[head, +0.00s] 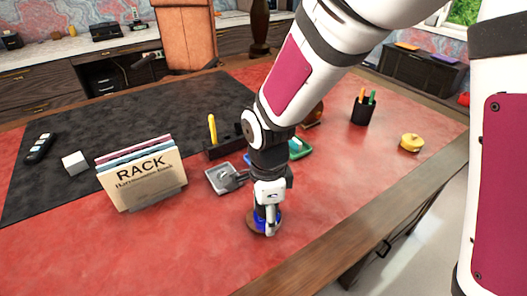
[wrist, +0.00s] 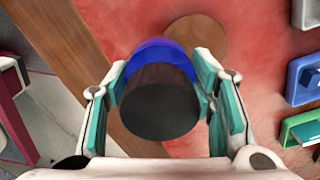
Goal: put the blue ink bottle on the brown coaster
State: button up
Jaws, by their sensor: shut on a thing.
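The blue ink bottle has a dark round cap (wrist: 160,102) and blue glass (wrist: 155,49); in the head view its blue part (head: 274,217) shows low between my fingers. My gripper (head: 267,212) points down and is shut on the bottle, with one finger on each side in the wrist view (wrist: 160,80). The round brown coaster (wrist: 205,38) lies on the red desk, partly covered by the bottle in the wrist view. In the head view the coaster's left edge (head: 251,223) shows beside and below the bottle. I cannot tell whether the bottle touches it.
A rack of folders (head: 142,178) stands left, with a white cube (head: 75,163) beyond it. A grey tray (head: 219,178) sits behind my gripper. A black pen cup (head: 363,109) and a yellow object (head: 411,142) are at right. The wooden desk edge (head: 330,240) is near; red desk in front is clear.

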jog(key=w, duration=0.3)
jog(key=w+a, duration=0.1)
jog(key=shift+w+f, duration=0.15)
jog(key=shift+f, duration=0.1)
jog(key=shift+f+b, duration=0.3)
jog(key=shift+f, duration=1.4)
jog(key=shift+f, duration=0.15)
jog(key=o, duration=1.4)
